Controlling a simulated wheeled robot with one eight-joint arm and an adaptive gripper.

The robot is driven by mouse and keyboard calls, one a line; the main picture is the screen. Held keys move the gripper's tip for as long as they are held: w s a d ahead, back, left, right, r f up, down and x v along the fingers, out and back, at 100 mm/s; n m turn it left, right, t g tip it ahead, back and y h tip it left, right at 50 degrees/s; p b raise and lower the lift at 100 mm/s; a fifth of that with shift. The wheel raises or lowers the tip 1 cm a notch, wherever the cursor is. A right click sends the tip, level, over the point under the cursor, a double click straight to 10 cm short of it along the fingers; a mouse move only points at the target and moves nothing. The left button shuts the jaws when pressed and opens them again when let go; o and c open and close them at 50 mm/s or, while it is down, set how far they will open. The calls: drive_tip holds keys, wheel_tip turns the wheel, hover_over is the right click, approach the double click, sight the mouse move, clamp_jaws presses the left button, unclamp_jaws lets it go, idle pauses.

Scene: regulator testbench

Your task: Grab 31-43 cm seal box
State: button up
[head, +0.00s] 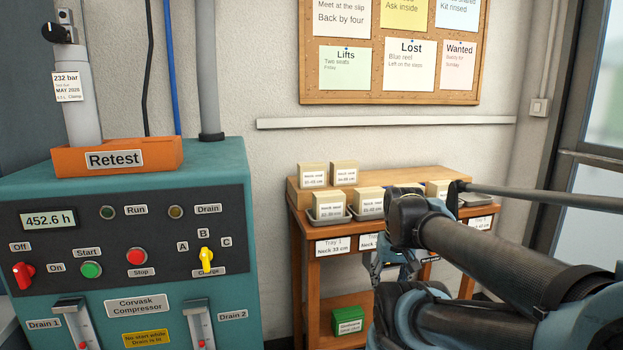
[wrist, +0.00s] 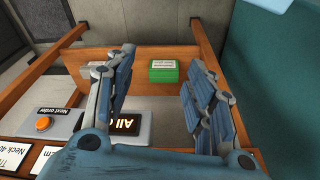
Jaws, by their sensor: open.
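Several small beige neck seal boxes stand on the wooden table in the head view. Two are on the raised back step, a left one (head: 313,176) and a right one (head: 344,174). Two more sit in trays in front, a left one (head: 328,207) and a right one (head: 368,201). Another box (head: 437,189) is partly hidden by my arm. The size labels are too small to read surely. My gripper (head: 395,272) is low by the table's front, partly covered by my arm. The wrist view shows its fingers (wrist: 160,60) apart and empty, with no seal box in that view.
A green box (head: 348,320) lies low under the table; the wrist view also shows it (wrist: 164,71). A panel with an orange button (wrist: 44,124) and a dark sign (wrist: 130,126) are near the gripper. The teal compressor (head: 130,250) stands left, with an orange Retest holder (head: 118,157).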

drive_tip(key=shift+o, duration=0.2)
drive_tip(key=w+a+r+m, duration=0.1)
drive_tip(key=w+r+m, duration=0.1)
drive_tip(key=r, duration=0.4)
drive_tip(key=w+a+r+m+y, duration=0.1)
drive_tip(key=w+r, duration=0.4)
drive_tip(key=r, duration=0.1)
drive_tip(key=shift+w+a+r+m+g, duration=0.3)
drive_tip(key=shift+a+m+g, duration=0.1)
drive_tip(key=w+a+r+m+g+y, duration=0.1)
drive_tip(key=w+a+r+m, duration=0.3)
drive_tip(key=w+r, duration=0.5)
drive_tip(key=w+a+r+m+g+y, duration=0.1)
drive_tip(key=w+a+r+m, duration=0.25)
drive_tip(key=w+r, duration=0.45)
drive_tip(key=w+a+r+m+g+y, duration=0.1)
drive_tip(key=w+a+r+m, duration=0.35)
drive_tip(key=w+r, duration=0.45)
approach(313, 164)
drive_tip(key=shift+n, duration=0.4)
drive_tip(key=x, duration=0.5)
drive_tip(key=shift+w+a, duration=0.15)
drive_tip(key=shift+w, duration=0.15)
drive_tip(key=shift+x, duration=3.1)
drive_tip(key=shift+c, duration=0.2)
drive_tip(key=c, duration=1.2)
